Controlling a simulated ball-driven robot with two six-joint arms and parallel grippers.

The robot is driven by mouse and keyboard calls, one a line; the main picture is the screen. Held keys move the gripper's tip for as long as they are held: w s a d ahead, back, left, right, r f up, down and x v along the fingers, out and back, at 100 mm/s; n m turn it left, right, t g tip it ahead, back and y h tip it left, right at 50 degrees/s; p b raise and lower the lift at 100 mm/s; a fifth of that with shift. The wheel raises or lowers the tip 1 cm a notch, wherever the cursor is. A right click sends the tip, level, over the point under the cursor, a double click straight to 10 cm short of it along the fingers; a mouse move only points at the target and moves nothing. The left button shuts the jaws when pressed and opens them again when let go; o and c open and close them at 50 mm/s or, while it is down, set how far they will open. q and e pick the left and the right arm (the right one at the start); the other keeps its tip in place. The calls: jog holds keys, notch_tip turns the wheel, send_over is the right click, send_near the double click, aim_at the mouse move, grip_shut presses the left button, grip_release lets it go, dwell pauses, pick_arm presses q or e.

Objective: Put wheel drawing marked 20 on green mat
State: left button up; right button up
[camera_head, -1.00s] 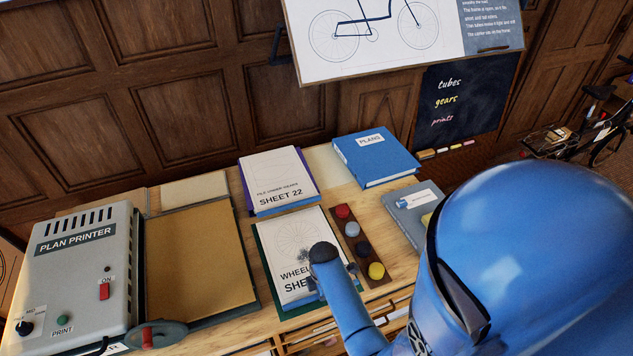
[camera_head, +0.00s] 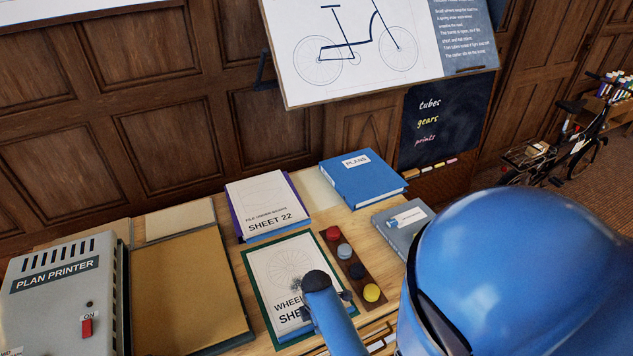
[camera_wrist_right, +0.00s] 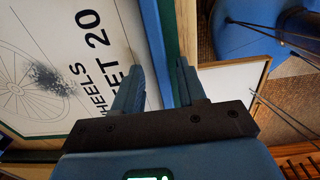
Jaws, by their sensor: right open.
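The wheel drawing marked sheet 20 (camera_head: 268,268) lies face up on the green mat (camera_head: 254,293) on the desk. Green border shows along its left, top and right sides. It also shows in the right wrist view (camera_wrist_right: 60,50), with a blue edge beside the green strip (camera_wrist_right: 167,25). My right gripper (camera_wrist_right: 157,88) is open at the drawing's near right part, its fingers either side of the blue edge. I cannot tell whether they touch it. My right arm hides part of the lettering in the head view. My left gripper is not in view.
A file marked sheet 22 (camera_head: 264,202) lies behind the mat. A row of coloured pots on a brown strip (camera_head: 341,240) stands close on the right. A blue plans binder (camera_head: 362,180) and grey book (camera_head: 403,222) lie beyond. The plan printer (camera_head: 62,290) stands left.

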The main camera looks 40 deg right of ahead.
jog(key=shift+d+r, duration=0.15)
jog(key=shift+r, duration=0.4)
notch_tip(320, 180, up, 10)
jog(key=r, duration=0.1)
jog(key=s+a+m+t+h, duration=0.2)
jog(key=s+a+m+t, duration=0.1)
jog(key=a+m+t, duration=0.5)
jog(key=s+a+r+m+t+y, duration=0.1)
jog(key=s+a+r+m+t, duration=0.1)
jog(key=r, duration=0.6)
jog(key=s+a+r+m+t+y, duration=0.1)
jog(key=s+a+r+m+t, duration=0.1)
jog(key=s+r+m+t, duration=0.2)
notch_tip(320, 180, up, 4)
jog(key=s+t, duration=0.2)
jog(key=t, duration=0.1)
jog(key=shift+s+r+t, duration=0.15)
jog(key=shift+r+t, duration=0.1)
jog(key=shift+t, duration=0.15)
